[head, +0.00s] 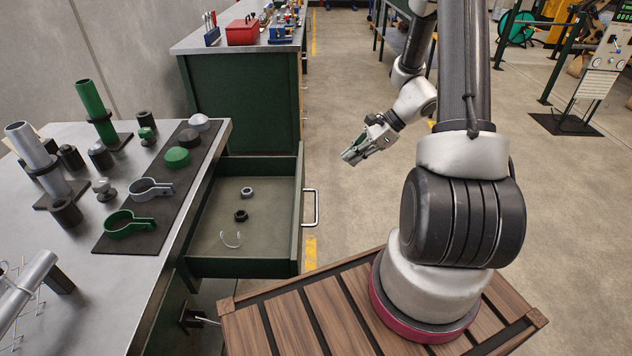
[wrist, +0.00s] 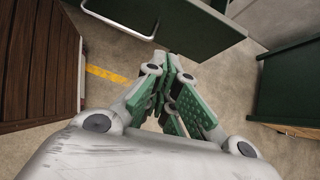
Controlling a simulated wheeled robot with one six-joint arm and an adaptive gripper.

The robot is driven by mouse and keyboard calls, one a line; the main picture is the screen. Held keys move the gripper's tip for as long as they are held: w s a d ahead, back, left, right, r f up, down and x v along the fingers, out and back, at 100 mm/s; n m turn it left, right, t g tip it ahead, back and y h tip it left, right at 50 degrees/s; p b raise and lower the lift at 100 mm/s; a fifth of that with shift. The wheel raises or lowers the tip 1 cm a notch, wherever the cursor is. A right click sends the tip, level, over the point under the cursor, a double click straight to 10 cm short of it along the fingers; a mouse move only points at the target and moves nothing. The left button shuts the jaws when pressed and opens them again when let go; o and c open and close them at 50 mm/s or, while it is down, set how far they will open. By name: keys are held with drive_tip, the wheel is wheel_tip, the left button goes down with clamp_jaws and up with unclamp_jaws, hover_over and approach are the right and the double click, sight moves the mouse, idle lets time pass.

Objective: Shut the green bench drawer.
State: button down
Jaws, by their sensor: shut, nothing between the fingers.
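The green bench drawer (head: 294,240) is pulled well out from under the metal-topped workbench (head: 215,128) in the head view. Its metal bar handle (head: 316,207) is on the front panel, facing right. Two small rings, one grey (head: 247,192) and one black (head: 241,216), and a thin clear curved piece (head: 232,240) lie inside. My gripper (head: 349,157) is shut and empty, in the air to the right of the handle and apart from it. In the wrist view my gripper's green-padded fingers (wrist: 172,68) are together, with the drawer front (wrist: 190,30) and its handle (wrist: 120,18) beyond.
Clamps, caps and upright pipes, such as a green pipe (head: 92,100), stand on the workbench. A second green cabinet (head: 245,100) with a red box (head: 242,31) on top stands behind. Open concrete floor (head: 350,215) lies right of the drawer. My slatted wooden base is near.

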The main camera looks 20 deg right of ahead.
sight(242, 190)
drive_tip(key=w+a+f+m, duration=0.1)
drive_tip(key=w+a+f, duration=0.4)
drive_tip(key=a+f, duration=0.4)
drive_tip(key=shift+a+f+m+t, duration=0.2)
drive_tip(key=shift+f+m+t, duration=0.1)
drive_tip(key=shift+f, duration=0.35)
drive_tip(key=shift+a, duration=0.1)
drive_tip(key=w+a, duration=0.3)
drive_tip(key=a, duration=0.4)
drive_tip(key=w+a, duration=0.3)
drive_tip(key=a, duration=0.4)
drive_tip(key=w+a, duration=0.3)
drive_tip(key=a, duration=0.4)
drive_tip(key=shift+a, duration=0.4)
drive_tip(key=shift+w+a, duration=0.1)
drive_tip(key=shift+a, duration=0.2)
drive_tip(key=shift+a+r, duration=0.1)
